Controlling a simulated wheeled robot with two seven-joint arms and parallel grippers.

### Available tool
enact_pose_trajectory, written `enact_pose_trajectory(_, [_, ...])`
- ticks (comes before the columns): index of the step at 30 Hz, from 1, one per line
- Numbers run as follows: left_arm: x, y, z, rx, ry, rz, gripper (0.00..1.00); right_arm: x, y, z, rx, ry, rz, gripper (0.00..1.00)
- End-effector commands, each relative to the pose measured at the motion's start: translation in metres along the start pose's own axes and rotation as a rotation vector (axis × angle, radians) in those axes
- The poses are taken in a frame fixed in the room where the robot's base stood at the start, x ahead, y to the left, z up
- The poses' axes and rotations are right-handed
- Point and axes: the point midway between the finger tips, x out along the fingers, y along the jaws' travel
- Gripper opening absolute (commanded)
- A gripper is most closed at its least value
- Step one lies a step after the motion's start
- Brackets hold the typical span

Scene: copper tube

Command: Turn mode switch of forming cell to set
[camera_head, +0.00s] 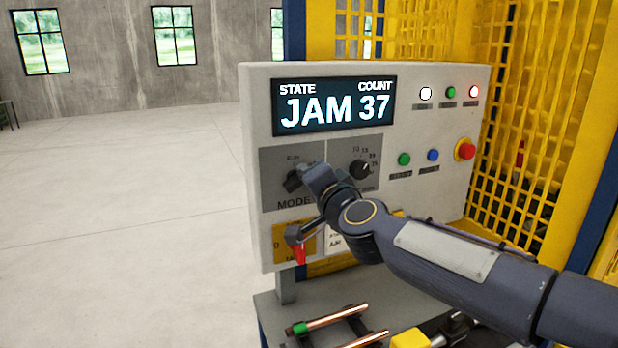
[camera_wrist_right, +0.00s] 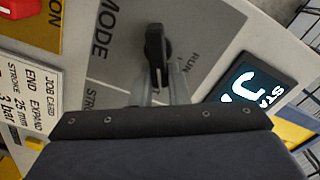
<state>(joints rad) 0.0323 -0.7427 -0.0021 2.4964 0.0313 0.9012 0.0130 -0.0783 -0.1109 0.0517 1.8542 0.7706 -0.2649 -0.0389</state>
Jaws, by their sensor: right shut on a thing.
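The forming cell's control panel (camera_head: 440,135) faces me, and its display (camera_head: 335,104) reads STATE JAM, COUNT 37. The black mode switch knob (camera_head: 293,181) is on a grey plate at the panel's left, above the word MODE. My right gripper (camera_head: 303,178) is at this knob, its fingers partly hidden by its own body. In the right wrist view the two fingers (camera_wrist_right: 160,88) are shut on the mode switch (camera_wrist_right: 155,48), one on each side of it. RUN is readable beside the knob; the other position label is not legible. My left gripper is not in view.
A second dial (camera_head: 362,169) sits right of the mode switch. A red-handled switch (camera_head: 299,253) on a yellow plate is below. Push buttons and a red emergency button (camera_head: 465,149) are at the right. Copper tubes (camera_head: 335,318) lie on a rack below. Yellow mesh guarding (camera_head: 510,180) stands behind.

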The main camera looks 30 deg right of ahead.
Motion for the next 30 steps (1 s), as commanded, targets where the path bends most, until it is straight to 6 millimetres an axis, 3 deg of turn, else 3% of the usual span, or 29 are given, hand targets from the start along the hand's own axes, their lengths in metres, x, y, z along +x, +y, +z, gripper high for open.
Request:
enact_pose_trajectory(8, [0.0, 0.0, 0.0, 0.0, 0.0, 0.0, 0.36, 0.0, 0.001, 0.001, 0.004, -0.002, 0.002, 0.0])
enact_pose_trajectory(9, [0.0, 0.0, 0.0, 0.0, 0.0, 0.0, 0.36, 0.0, 0.001, 0.001, 0.004, -0.002, 0.002, 0.2])
enact_pose_trajectory(13, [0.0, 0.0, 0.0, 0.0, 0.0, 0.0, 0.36, 0.0, 0.001, 0.001, 0.003, -0.002, 0.002, 0.36])
enact_pose_trajectory(23, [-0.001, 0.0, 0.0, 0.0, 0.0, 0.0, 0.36, -0.004, 0.0, 0.0, 0.001, 0.0, 0.0, 0.36])
enact_pose_trajectory(30, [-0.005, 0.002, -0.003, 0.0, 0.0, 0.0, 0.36, -0.04, -0.001, -0.002, 0.002, 0.002, 0.0, 0.36])
